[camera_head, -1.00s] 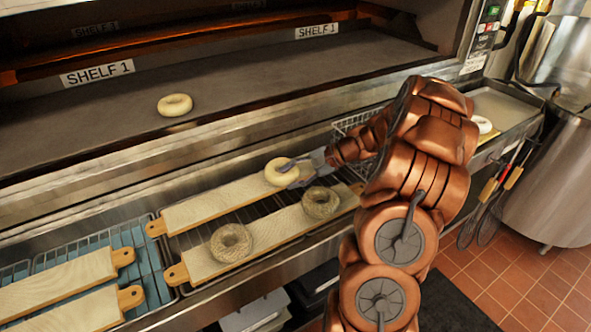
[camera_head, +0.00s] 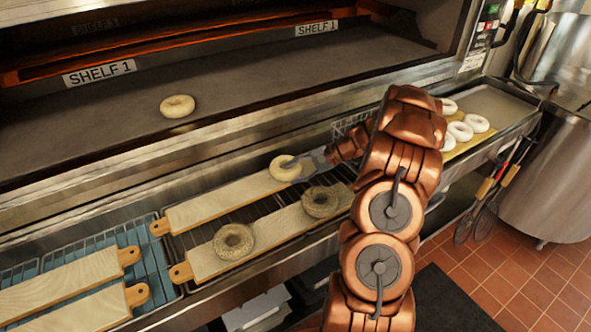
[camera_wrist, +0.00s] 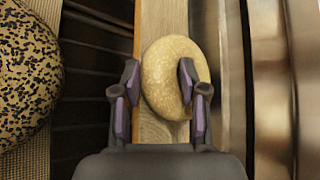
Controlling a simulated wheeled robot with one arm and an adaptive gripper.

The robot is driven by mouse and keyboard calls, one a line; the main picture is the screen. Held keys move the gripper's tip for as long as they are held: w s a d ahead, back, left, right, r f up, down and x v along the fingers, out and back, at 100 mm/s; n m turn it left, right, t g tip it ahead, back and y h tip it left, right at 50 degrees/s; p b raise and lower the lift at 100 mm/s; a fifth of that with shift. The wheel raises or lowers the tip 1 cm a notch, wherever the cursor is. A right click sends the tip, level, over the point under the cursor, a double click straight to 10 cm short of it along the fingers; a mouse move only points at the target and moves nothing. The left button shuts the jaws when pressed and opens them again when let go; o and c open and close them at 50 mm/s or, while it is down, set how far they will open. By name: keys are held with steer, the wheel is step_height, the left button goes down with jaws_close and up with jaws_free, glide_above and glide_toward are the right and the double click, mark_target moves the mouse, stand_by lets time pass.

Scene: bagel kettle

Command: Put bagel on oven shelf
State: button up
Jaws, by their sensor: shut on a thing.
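A plain pale bagel (camera_head: 284,168) is at the upper wooden board (camera_head: 215,203), near its right part. My gripper (camera_head: 305,163) is shut on this bagel. In the wrist view, the bagel (camera_wrist: 168,72) shows between the fingers of my gripper (camera_wrist: 158,85), with one finger in its hole and the other at its left outer side. I cannot tell whether it touches the board. Another plain bagel (camera_head: 177,106) lies on the oven shelf (camera_head: 110,138) under the SHELF 1 label.
Two seeded bagels (camera_head: 233,241) lie on the lower board (camera_head: 272,228). Several white bagels (camera_head: 462,130) are on a tray at the right. Two empty boards (camera_head: 58,281) lie at lower left. The shelf has wide free room.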

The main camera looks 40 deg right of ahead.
steer(key=shift+f, duration=0.2)
steer(key=o, duration=1.2)
steer(key=shift+f, duration=0.15)
